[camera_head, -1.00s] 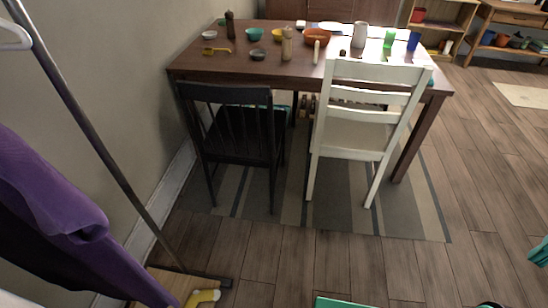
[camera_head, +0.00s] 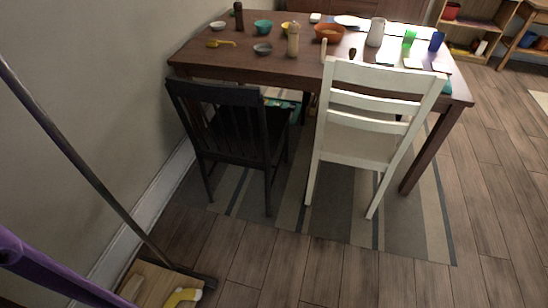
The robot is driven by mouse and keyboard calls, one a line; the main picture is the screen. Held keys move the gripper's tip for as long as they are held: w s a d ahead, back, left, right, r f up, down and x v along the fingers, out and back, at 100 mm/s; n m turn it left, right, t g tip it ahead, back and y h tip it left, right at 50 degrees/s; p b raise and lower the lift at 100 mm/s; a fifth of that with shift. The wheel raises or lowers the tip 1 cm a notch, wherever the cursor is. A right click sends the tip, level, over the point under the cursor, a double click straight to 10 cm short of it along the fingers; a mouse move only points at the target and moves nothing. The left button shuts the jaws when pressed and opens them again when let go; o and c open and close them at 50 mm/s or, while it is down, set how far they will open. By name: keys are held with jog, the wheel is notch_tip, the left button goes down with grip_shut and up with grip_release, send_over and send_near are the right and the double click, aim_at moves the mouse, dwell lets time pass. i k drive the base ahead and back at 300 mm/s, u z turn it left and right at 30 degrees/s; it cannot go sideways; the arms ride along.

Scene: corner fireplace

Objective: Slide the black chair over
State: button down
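The black chair (camera_head: 240,139) stands upright at the near left side of the dark wooden table (camera_head: 285,66). Its slatted back faces me and its seat is partly under the table edge. Its legs rest on the striped rug (camera_head: 286,208). A white chair (camera_head: 360,133) stands to its right with a gap between them. My gripper is not in view.
A wall with white baseboard (camera_head: 165,195) runs along the left. The floor in front of the rug is clear.

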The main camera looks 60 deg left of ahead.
aim_at(244, 132)
jog(key=z, duration=0.4)
jog(key=i, duration=2)
jog(key=u, duration=4.05)
jog(key=i, duration=0.85)
jog(key=u, duration=0.1)
